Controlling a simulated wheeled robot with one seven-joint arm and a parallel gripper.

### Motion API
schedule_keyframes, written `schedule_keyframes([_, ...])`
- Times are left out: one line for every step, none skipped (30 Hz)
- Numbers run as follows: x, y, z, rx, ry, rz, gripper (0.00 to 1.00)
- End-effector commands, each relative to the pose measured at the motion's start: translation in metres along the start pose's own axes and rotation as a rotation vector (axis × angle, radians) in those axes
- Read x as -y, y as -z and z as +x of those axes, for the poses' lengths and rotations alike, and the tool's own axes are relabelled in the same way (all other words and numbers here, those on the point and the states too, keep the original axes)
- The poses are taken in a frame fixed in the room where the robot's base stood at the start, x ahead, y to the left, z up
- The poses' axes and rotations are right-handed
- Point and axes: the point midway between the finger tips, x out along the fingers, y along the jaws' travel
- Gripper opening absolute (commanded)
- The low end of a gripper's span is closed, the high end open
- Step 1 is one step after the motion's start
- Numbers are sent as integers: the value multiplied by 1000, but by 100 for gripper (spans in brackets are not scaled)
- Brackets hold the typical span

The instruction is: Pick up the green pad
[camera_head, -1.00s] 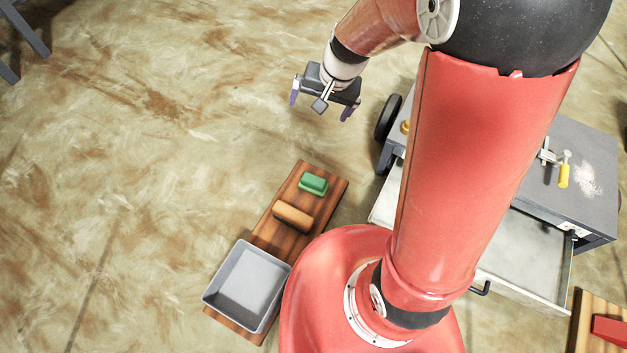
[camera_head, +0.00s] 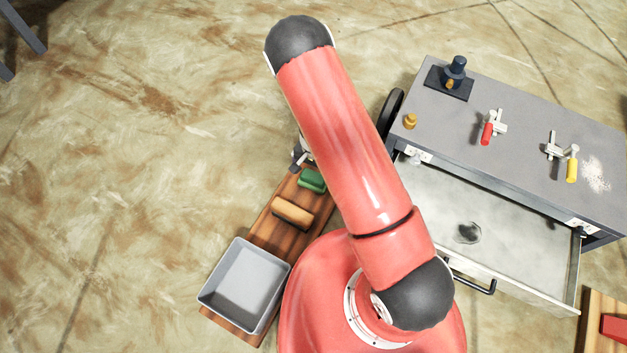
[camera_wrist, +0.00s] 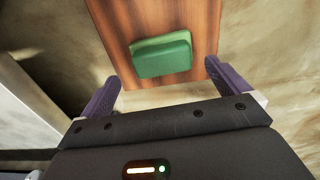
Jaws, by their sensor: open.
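The green pad (camera_head: 312,180) lies near the far end of a wooden board (camera_head: 262,231), beside a tan block. In the wrist view the green pad (camera_wrist: 162,56) lies flat on the wood, a little beyond and between my two fingertips. My gripper (camera_wrist: 166,86) is open, with its purple fingers apart and nothing between them. In the head view my gripper (camera_head: 299,156) shows only in part at the board's far end; my arm hides the rest.
A tan block (camera_head: 292,213) and a grey tray (camera_head: 247,283) share the board. To the right stands a grey cart (camera_head: 520,110) with its drawer (camera_head: 470,220) pulled out. Tools lie on its top.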

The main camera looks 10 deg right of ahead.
Motion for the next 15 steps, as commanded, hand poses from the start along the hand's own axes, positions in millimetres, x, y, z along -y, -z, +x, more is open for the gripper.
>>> schedule_keyframes([0,-1,8,2,-1,0,100])
schedule_keyframes([0,-1,11,2,-1,0,100])
schedule_keyframes([0,0,16,2,-1,0,100])
schedule_keyframes([0,0,19,2,-1,0,100])
schedule_keyframes([1,0,24,1,-1,0,100])
schedule_keyframes([1,0,30,1,-1,0,100])
schedule_keyframes([1,1,35,1,-1,0,100])
schedule_keyframes([2,1,40,2,-2,0,100])
schedule_keyframes([2,1,46,2,-1,0,100])
schedule_keyframes([2,2,50,2,0,1,100])
schedule_keyframes([2,1,53,2,0,1,100])
schedule_keyframes([2,1,57,3,0,0,100])
schedule_keyframes([2,1,59,2,0,0,100])
schedule_keyframes([3,1,60,2,0,-1,100])
schedule_keyframes([3,1,61,1,1,-1,100])
